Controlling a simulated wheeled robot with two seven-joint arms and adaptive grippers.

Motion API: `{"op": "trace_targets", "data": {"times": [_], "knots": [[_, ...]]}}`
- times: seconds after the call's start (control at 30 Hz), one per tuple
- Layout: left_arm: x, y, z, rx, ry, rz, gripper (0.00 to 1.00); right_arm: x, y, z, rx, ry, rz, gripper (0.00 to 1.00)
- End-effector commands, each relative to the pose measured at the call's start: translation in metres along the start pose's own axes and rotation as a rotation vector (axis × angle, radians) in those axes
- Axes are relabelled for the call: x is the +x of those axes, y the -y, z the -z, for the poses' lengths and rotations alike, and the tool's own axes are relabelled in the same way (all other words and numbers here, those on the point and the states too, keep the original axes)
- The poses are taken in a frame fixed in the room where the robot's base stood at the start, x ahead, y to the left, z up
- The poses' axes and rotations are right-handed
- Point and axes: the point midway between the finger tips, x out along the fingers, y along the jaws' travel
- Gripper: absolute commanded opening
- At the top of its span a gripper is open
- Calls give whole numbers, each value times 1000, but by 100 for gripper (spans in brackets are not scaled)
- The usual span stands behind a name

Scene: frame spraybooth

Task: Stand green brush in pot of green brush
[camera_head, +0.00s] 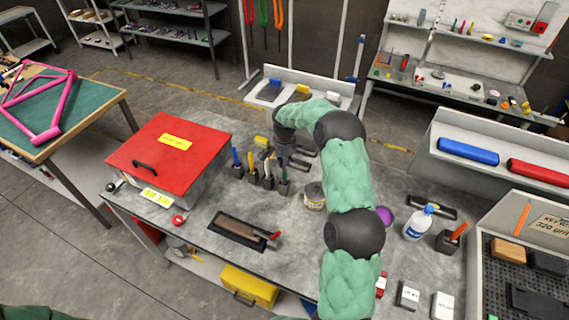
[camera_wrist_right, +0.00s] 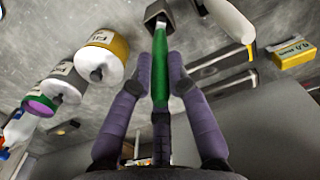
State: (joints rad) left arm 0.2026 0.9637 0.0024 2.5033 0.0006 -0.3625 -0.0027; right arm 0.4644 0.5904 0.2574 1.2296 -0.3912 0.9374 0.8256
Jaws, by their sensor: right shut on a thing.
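My right gripper (camera_head: 283,152) is at the row of brush pots on the grey bench. In the right wrist view its two purple-grey fingers (camera_wrist_right: 160,75) close around the green brush (camera_wrist_right: 161,92), which runs lengthwise between them. The brush's far end meets a small dark pot (camera_wrist_right: 157,10); I cannot tell how deep it sits. In the head view a dark pot (camera_head: 284,188) stands below the gripper at the right end of the row, with green showing just above it. My left gripper is not in view.
Other pots hold a blue-handled brush (camera_head: 236,158) and a yellow-handled brush (camera_head: 250,161). A round tin (camera_head: 314,196) stands close right of the gripper. A red-lidded box (camera_head: 172,150) is at left, and a white bottle (camera_head: 418,223) at right.

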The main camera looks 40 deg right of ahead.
Motion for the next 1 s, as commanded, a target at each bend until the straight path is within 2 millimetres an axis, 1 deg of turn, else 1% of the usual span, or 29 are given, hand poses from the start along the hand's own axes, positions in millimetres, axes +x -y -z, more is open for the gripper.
{"op": "trace_targets", "data": {"times": [0.73,1.0], "knots": [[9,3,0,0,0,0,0,14,0,0,0,0,0,0],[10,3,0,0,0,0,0,14,0,0,0,0,0,0]]}}
